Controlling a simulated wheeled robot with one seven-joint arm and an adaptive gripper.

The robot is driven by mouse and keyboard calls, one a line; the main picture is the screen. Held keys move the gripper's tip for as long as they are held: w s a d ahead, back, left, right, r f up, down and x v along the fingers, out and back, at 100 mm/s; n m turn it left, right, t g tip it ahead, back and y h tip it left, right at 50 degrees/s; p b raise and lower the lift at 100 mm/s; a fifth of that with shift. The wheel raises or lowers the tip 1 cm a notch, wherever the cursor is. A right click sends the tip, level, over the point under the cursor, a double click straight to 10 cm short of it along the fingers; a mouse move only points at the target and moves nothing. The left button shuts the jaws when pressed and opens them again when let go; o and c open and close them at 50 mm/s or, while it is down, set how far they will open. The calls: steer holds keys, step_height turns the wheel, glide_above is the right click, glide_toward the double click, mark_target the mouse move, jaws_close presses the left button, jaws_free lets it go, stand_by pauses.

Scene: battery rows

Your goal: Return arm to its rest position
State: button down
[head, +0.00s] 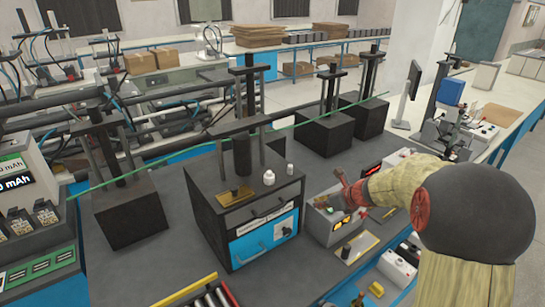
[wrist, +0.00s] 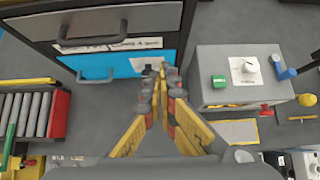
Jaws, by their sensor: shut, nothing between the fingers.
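My gripper (wrist: 162,70) is in the lower middle of the wrist view, its two yellow and grey fingers meeting at the tips with nothing between them. In the head view my gripper (head: 341,180) shows small at the end of my arm, which reaches in from the right. It appears over or in front of the small grey box (head: 325,222), to the right of the drawer cabinet (head: 213,205). In the wrist view the tips overlap the lower edge of the cabinet's blue drawer (wrist: 100,64); I cannot tell the height gap.
A roller conveyor (wrist: 25,112) lies at left. Dark press stands (head: 125,208) line the bench. Bare grey bench (head: 150,270) shows in front of the cabinet.

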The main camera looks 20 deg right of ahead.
steer(key=s+a+f+n+g+y, duration=0.1)
steer(key=s+a+f+n+g, duration=0.15)
steer(key=s+n, duration=0.4)
steer(key=s+a+f+n+g, duration=0.1)
steer(key=s+a+n, duration=0.2)
steer(key=s+n, duration=0.3)
steer(key=s+a+r+n+h+b, duration=0.1)
steer(key=s+a+r+n+b, duration=0.1)
steer(key=s+n, duration=0.4)
steer(key=s+a+r+n+h+b, duration=0.1)
steer(key=s+a+r+n+b, duration=0.1)
steer(key=s+a+n+b, duration=0.2)
steer(key=s+a+r+n+h+b, duration=0.2)
steer(key=s+a+n+b, duration=0.1)
steer(key=s+n, duration=0.6)
steer(key=s+a, duration=0.1)
steer(key=s, duration=0.3)
steer(key=shift+a+r+t, duration=0.25)
steer(key=shift+r+t, duration=0.1)
steer(key=shift+r, duration=0.05)
steer(key=shift+n, duration=0.25)
